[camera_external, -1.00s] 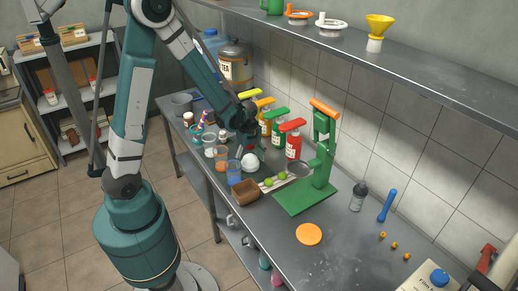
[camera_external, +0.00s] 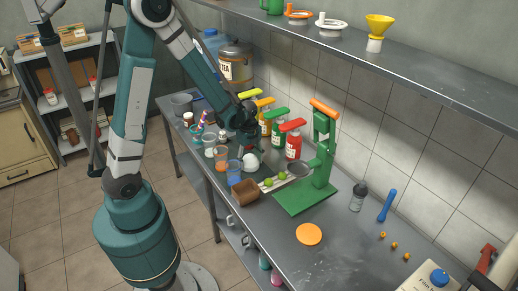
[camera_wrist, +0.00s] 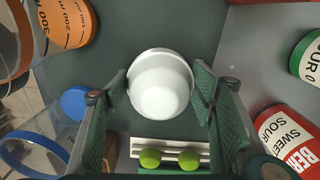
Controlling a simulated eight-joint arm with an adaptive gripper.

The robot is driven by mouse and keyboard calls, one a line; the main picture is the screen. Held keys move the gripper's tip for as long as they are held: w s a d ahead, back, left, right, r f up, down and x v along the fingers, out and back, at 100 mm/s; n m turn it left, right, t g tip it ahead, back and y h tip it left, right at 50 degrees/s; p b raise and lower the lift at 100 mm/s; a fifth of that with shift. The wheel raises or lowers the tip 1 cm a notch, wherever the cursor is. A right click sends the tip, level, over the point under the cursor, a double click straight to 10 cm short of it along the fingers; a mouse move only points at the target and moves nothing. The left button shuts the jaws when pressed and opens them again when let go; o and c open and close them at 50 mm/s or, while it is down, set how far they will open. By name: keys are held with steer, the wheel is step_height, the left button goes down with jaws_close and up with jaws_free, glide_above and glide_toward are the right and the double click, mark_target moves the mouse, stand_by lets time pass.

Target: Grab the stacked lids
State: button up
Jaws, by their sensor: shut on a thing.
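The stacked lids show as a white, rounded dome shape in the wrist view (camera_wrist: 160,85), with a wider rim at the top. They also show as a small white dome in the external view (camera_external: 250,162), on or just above the steel table among cups and bottles. How many lids are stacked cannot be told. My gripper (camera_wrist: 159,88) has one finger on each side of the white lids and is shut on them. In the external view my gripper (camera_external: 252,148) is at the lids, with its fingertips partly hidden.
Clear cups (camera_external: 221,158) stand left of the lids. A white tray with green limes (camera_external: 268,182), a brown block (camera_external: 245,193) and a green press (camera_external: 322,160) are nearby.

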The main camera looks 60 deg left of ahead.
mark_target(250, 155)
steer(key=shift+r+p, duration=0.85)
steer(key=shift+r, duration=4.15)
